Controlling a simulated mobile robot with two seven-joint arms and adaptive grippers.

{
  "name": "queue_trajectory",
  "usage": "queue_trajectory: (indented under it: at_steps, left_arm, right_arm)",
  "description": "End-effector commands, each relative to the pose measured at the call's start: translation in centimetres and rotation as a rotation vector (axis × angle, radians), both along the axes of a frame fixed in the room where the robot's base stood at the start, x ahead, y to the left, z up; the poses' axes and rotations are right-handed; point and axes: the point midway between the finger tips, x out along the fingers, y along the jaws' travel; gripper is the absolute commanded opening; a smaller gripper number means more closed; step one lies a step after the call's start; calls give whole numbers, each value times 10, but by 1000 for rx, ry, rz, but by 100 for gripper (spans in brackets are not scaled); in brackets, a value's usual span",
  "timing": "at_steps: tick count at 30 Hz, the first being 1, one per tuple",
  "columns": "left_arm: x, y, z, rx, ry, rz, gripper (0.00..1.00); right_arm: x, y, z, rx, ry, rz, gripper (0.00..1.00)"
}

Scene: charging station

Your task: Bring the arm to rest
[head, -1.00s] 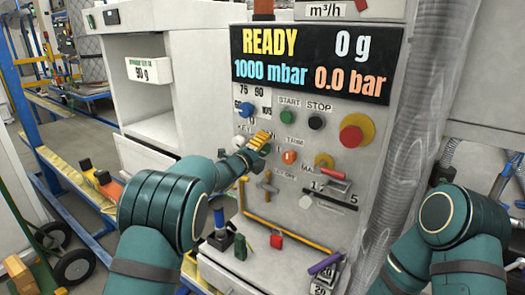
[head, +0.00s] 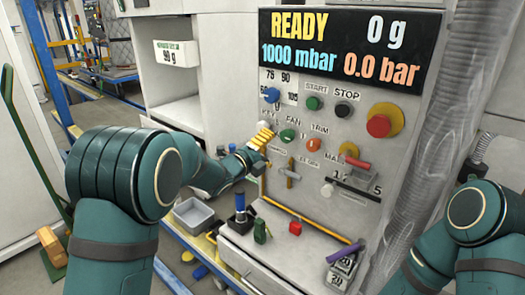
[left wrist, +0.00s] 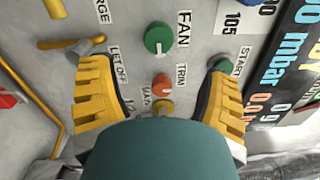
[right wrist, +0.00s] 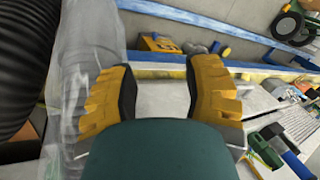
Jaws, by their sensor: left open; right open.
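My left gripper (head: 262,138) is open in front of the control panel, just left of the green FAN knob (head: 288,135). In the left wrist view its two yellow fingers (left wrist: 160,85) are spread wide with nothing between them. The FAN knob (left wrist: 158,38) and the orange TRIM knob (left wrist: 162,85) show beyond them. Both fingers appear empty; whether a fingertip touches the panel I cannot tell. My right gripper (right wrist: 162,80) is open and empty in the right wrist view, and is hidden in the head view, where only my right arm shows at lower right.
The panel carries a READY display (head: 345,45), a red button (head: 379,125), a red-handled lever (head: 356,163) and a yellow rail (head: 305,228). A ledge below holds small coloured items and weights (head: 343,268). A translucent ribbed hose (right wrist: 85,60) runs close to my right gripper.

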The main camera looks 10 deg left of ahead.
Motion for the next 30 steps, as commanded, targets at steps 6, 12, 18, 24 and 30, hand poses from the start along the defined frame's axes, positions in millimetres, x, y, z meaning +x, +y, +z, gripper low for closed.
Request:
queue_trajectory:
  at_steps: [6,12,18,24,30]
  left_arm:
    - [-14,9,0,-1,1,0,77]
    - [-15,10,0,0,0,0,77]
    - [-15,12,-8,-17,27,10,77]
    - [-30,33,-90,-234,338,141,77]
    - [-87,57,-214,-607,823,410,77]
  right_arm:
    - [0,0,0,0,0,0,49]
    - [0,0,0,0,0,0,49]
    - [0,0,0,0,0,0,49]
    - [0,0,0,0,0,0,49]
    - [0,0,0,0,0,0,49]
